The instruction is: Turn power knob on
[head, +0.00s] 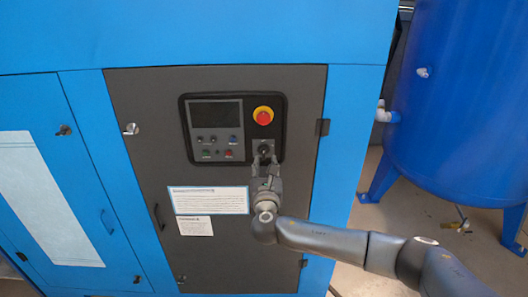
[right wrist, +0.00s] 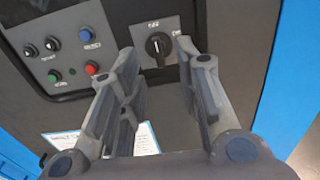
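The power knob (head: 264,149) is a black rotary knob at the lower right of the control panel, below the red emergency stop button. In the right wrist view the knob (right wrist: 158,45) has a pale dial plate behind it, and its grip stands roughly upright. My right gripper (head: 264,160) is at the panel just below the knob. In the right wrist view my right gripper (right wrist: 158,52) is open, with one finger on each side of the knob and gaps showing. Whether the fingertips touch the panel I cannot tell. My left gripper is not in view.
The control panel (head: 233,103) also has a dark screen, small coloured buttons and a red-and-yellow emergency stop (head: 263,115). It sits in a grey door of the blue cabinet (head: 345,150). A blue tank (head: 455,110) stands at the right. White labels (head: 208,200) are below the panel.

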